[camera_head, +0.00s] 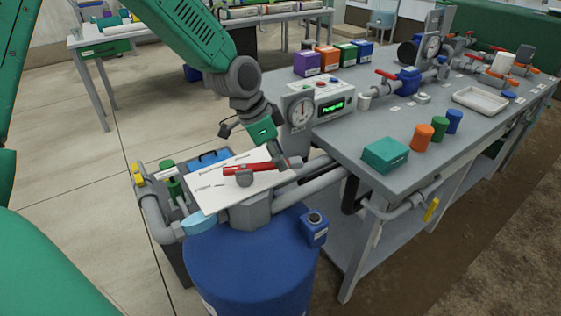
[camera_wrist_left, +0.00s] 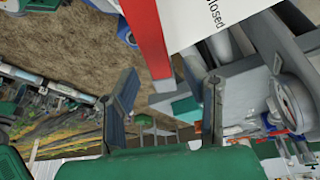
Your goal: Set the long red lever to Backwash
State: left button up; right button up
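The long red lever (camera_head: 262,168) lies across the white label plate (camera_head: 215,188) on top of the blue tank (camera_head: 250,262). Its right end is near my left gripper (camera_head: 258,147), which hangs just above the plate. In the left wrist view the red lever (camera_wrist_left: 146,36) comes in from the top, its end in line with the gap between my fingertips (camera_wrist_left: 170,80). The fingers are apart, and I see no grip on the lever. The plate (camera_wrist_left: 192,18) reads "Closed" there; its head-view lettering is too small to read surely. My right gripper is not in view.
The grey bench (camera_head: 340,140) right of the tank holds a gauge (camera_head: 300,112), a control box (camera_head: 330,98), coloured boxes and a teal box (camera_head: 385,153). Grey pipes (camera_head: 320,178) run close to the plate. Open floor (camera_head: 70,180) lies at the left.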

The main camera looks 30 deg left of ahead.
pick_arm(q)
jog(key=shift+w+d+f, duration=0.2)
jog(key=shift+f, duration=0.25)
jog(key=shift+a, duration=0.15)
grip_shut()
